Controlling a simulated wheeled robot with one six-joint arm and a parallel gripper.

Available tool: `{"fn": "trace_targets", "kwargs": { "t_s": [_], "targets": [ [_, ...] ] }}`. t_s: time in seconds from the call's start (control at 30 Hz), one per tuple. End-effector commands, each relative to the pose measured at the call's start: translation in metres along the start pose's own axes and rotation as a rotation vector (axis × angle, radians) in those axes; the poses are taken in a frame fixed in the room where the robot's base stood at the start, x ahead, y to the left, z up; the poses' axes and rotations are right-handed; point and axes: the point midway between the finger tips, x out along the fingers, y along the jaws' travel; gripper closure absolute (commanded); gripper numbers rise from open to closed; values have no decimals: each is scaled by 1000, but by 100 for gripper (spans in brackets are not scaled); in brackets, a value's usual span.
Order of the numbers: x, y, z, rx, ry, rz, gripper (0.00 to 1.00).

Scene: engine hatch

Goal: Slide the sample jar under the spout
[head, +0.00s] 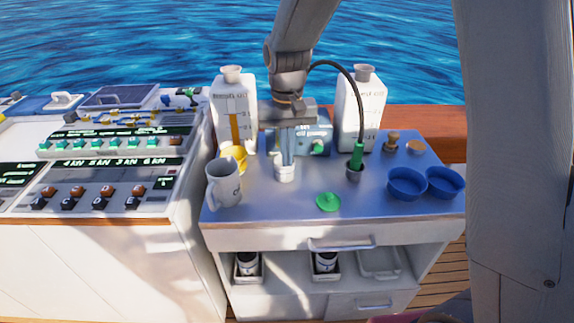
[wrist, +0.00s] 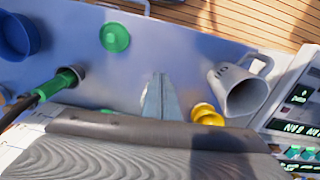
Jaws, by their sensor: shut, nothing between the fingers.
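The sample jar (head: 285,174) appears as a small pale, clear-looking jar on the blue-grey cabinet top, in front of the teal oil pump (head: 316,138). My gripper (head: 284,160) is shut and empty, pointing down right at the jar in the head view. I cannot tell whether the fingers touch the jar or stand just behind it. In the wrist view the shut fingers of my gripper (wrist: 158,88) hide most of what is beneath them, and the jar is not clear there. The pump's spout is hidden behind my gripper. A green lid (head: 328,201) lies flat to the front right.
A grey mug (head: 223,184) and yellow cup (head: 233,158) stand left. A green-handled tool with a black hose (head: 357,155) stands in a holder right. Two white oil jugs (head: 235,110) flank the pump. Blue bowls (head: 407,184) sit far right. The front middle is fairly clear.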

Motion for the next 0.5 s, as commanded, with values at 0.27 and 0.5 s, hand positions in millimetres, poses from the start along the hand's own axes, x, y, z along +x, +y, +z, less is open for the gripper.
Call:
{"fn": "trace_targets", "kwargs": {
  "t_s": [0.27,0.5],
  "targets": [
    [-2,0,0,0,1,0,100],
    [-4,35,27,14,12,-2,100]
  ]
}}
